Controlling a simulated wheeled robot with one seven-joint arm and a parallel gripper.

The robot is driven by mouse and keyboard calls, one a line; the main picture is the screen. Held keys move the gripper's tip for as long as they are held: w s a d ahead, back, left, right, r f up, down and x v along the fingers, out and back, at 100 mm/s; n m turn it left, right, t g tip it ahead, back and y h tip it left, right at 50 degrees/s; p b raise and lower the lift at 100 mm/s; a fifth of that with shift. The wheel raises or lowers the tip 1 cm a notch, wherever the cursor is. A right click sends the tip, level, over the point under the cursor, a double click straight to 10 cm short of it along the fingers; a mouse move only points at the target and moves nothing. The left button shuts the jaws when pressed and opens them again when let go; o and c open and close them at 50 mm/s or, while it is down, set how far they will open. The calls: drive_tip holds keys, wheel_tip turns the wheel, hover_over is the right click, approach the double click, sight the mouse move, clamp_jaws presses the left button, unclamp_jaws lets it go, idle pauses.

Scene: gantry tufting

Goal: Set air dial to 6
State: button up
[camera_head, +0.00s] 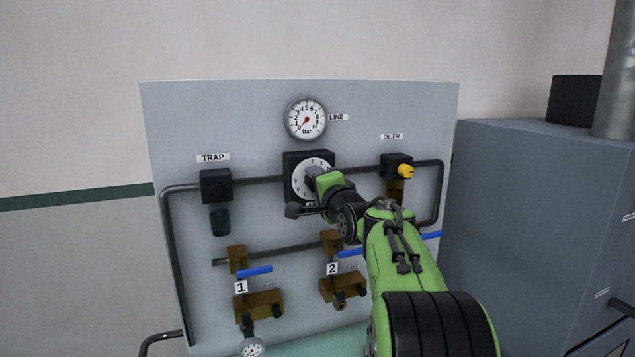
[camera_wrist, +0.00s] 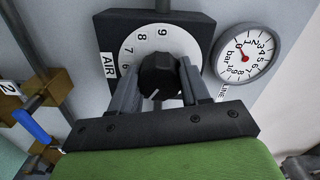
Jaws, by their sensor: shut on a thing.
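The air dial (camera_head: 299,186) is a white numbered face on a black square block in the middle of the grey panel. In the wrist view its face (camera_wrist: 130,50) shows 6, 7, 8 and 9 along the visible edge, and the AIR label is beside it. My gripper (camera_wrist: 160,82) is shut on the dial's black knob (camera_wrist: 158,72), one finger on each side. A pale mark on the knob points to the picture's lower left, toward my gripper; the number there is hidden. In the head view my gripper (camera_head: 313,178) covers the knob and part of the face.
The round LINE gauge (camera_head: 306,119) is above the dial. The TRAP unit (camera_head: 216,187) is left, and the OILER (camera_head: 396,166) with its yellow knob is right. Blue-handled valves 1 (camera_head: 257,303) and 2 (camera_head: 341,289) are below. A grey cabinet (camera_head: 540,220) stands at right.

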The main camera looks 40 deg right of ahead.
drive_tip(key=m+p, duration=0.1)
drive_tip(key=m, duration=0.4)
drive_tip(key=shift+m, duration=0.4)
drive_tip(key=m+p, duration=0.2)
drive_tip(key=m, duration=0.3)
drive_tip(key=shift+m, duration=0.3)
drive_tip(key=o, duration=1)
drive_tip(key=shift+o, duration=0.2)
drive_tip(key=b+v, duration=0.2)
drive_tip(key=v, duration=1.3)
drive_tip(key=shift+s+b, duration=0.35)
drive_tip(key=shift+s, duration=0.05)
